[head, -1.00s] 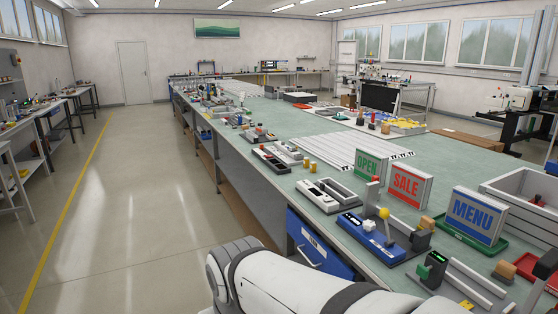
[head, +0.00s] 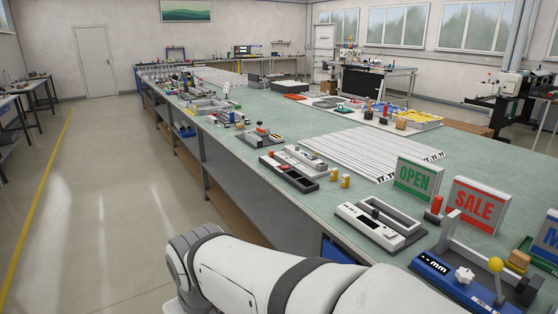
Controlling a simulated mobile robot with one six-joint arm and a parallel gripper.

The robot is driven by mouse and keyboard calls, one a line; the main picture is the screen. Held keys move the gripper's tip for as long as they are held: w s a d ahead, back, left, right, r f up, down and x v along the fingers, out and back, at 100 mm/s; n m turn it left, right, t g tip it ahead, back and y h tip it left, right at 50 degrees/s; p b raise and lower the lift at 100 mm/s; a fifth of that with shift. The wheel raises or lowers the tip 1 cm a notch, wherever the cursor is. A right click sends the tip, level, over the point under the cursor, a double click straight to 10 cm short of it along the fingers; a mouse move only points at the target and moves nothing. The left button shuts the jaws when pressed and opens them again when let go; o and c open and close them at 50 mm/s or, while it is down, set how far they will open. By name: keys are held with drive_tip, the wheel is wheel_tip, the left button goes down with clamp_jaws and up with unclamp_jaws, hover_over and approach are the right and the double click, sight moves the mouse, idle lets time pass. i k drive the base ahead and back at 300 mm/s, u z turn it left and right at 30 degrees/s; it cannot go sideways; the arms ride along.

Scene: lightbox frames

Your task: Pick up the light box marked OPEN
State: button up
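The light box marked OPEN (head: 415,179) stands upright on the green bench top (head: 330,205), right of centre in the head view. It has a white frame and a face with green and white, lettered OPEN. The light box marked SALE (head: 473,205) stands to its right, with red. A third, blue light box (head: 546,242) is cut off at the right edge. My white arm crosses the bottom of the view, well in front of the OPEN box. My gripper is not in the picture.
A grey fixture (head: 380,227) lies in front of the OPEN box, with a red cylinder (head: 436,205) beside it. White ribbed panels (head: 365,150) lie behind. Floor is clear to the left.

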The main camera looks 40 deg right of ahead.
sight(422, 180)
drive_tip(key=u, duration=0.05)
drive_tip(key=i, duration=2)
drive_tip(key=z, duration=3.65)
drive_tip(key=i, duration=1)
